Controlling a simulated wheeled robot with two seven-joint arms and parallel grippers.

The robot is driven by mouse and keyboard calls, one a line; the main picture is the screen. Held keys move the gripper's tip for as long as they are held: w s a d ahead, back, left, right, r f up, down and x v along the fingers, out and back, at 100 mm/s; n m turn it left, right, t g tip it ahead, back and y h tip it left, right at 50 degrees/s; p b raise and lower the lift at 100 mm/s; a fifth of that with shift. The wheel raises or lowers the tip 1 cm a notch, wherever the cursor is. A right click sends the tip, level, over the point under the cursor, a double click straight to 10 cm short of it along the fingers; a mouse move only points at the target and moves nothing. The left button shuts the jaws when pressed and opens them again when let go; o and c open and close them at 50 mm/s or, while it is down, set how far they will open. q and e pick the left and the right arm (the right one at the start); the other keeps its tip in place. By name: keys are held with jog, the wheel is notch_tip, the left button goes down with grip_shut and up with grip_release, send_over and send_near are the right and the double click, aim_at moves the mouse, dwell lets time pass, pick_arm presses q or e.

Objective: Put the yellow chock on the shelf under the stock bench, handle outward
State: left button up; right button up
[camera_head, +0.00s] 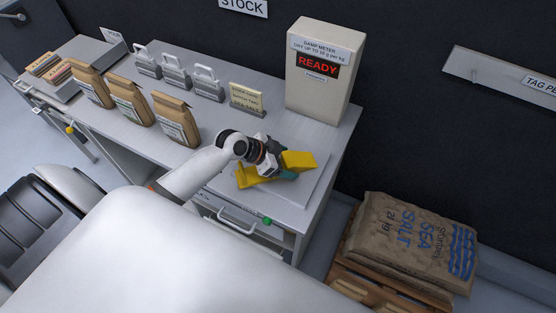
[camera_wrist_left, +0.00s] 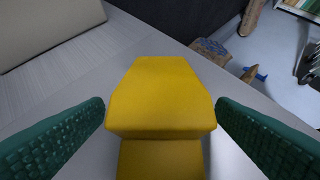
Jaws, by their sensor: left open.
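The yellow chock (camera_head: 299,160) is at the right end of the stock bench (camera_head: 216,116), in front of the damp meter. My left gripper (camera_head: 284,174) is over it, with yellow showing on both sides of the wrist. In the left wrist view the chock (camera_wrist_left: 162,95) lies between the two green fingers of my left gripper (camera_wrist_left: 160,104). The fingers are open, with a gap visible on each side of the chock. Its handle cannot be made out clearly. The shelf under the bench is mostly hidden by the bench front and my arm. My right gripper is not in view.
The damp meter (camera_head: 320,75) stands behind the chock and reads READY. Paper bags (camera_head: 128,103), handled weights (camera_head: 175,72) and a small sign (camera_head: 246,99) stand further left on the bench. A salt sack (camera_head: 412,240) lies on a pallet at the right.

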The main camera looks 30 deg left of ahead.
pick_arm(q)
jog(key=c, duration=1.4)
notch_tip(320, 180, up, 10)
jog(key=shift+r+b, duration=0.1)
jog(key=shift+b, duration=0.45)
jog(key=shift+d+r, duration=0.1)
jog(key=shift+d, duration=0.15)
jog(key=d+r+n+t+y, duration=0.1)
jog(key=d+r+n, duration=0.1)
jog(key=d+r, duration=0.25)
notch_tip(320, 180, up, 7)
jog(key=n+t+y, duration=0.1)
jog(key=n+y, duration=0.4)
jog(key=n, duration=0.1)
send_over(286, 160)
jog(key=s+d, duration=0.3)
jog(key=d, duration=0.1)
jog(key=shift+w+f, duration=0.1)
jog(key=shift+a, duration=0.1)
